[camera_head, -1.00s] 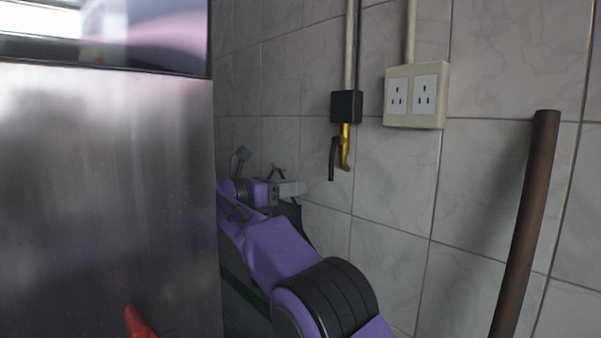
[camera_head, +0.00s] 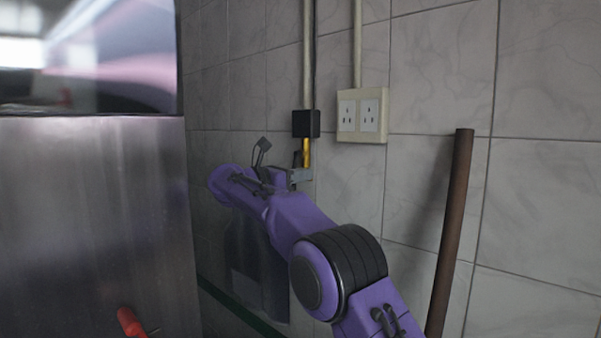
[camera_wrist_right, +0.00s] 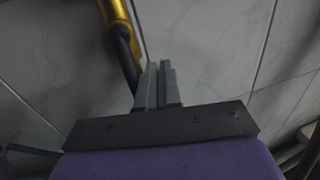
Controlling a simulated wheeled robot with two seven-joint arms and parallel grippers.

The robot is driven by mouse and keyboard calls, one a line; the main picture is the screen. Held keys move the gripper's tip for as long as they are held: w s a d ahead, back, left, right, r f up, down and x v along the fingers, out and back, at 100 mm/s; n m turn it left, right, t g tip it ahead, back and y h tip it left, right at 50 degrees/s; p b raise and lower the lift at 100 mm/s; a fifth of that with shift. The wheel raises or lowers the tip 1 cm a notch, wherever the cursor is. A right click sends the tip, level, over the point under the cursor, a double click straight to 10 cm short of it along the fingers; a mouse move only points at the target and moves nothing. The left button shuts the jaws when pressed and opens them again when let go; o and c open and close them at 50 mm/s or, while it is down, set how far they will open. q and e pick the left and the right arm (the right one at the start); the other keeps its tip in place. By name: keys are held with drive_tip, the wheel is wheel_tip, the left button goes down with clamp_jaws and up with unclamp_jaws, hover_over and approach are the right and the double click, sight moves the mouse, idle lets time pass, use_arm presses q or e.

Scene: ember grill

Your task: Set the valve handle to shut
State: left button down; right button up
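A yellow valve pipe (camera_head: 306,151) hangs below a black box on the tiled wall, with its dark valve handle (camera_head: 297,160) beside it, mostly hidden by my right arm. My right gripper (camera_head: 301,175) is just below and in front of the valve. In the right wrist view the yellow pipe (camera_wrist_right: 118,14) is at the top, and the black handle (camera_wrist_right: 126,53) slants down just left of the fingertips. The right gripper (camera_wrist_right: 160,68) has its fingers together, with nothing seen between them. Whether it touches the handle is unclear. My left gripper is out of view.
A black box (camera_head: 306,123) and a double socket (camera_head: 361,115) are on the wall. A brown pole (camera_head: 450,230) leans at right. A large steel cabinet (camera_head: 95,220) fills the left, with a red object (camera_head: 130,322) at its lower front.

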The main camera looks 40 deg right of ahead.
drive_tip(key=shift+d+f, duration=0.2)
drive_tip(key=shift+f, duration=0.1)
drive_tip(key=shift+w+f, duration=0.1)
drive_tip(key=shift+w, duration=0.05)
clamp_jaws()
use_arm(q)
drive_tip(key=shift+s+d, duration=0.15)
use_arm(e)
drive_tip(key=shift+w+d+f, duration=0.1)
drive_tip(key=shift+d+f, duration=0.1)
idle(0.5)
drive_tip(key=c, duration=0.7)
unclamp_jaws()
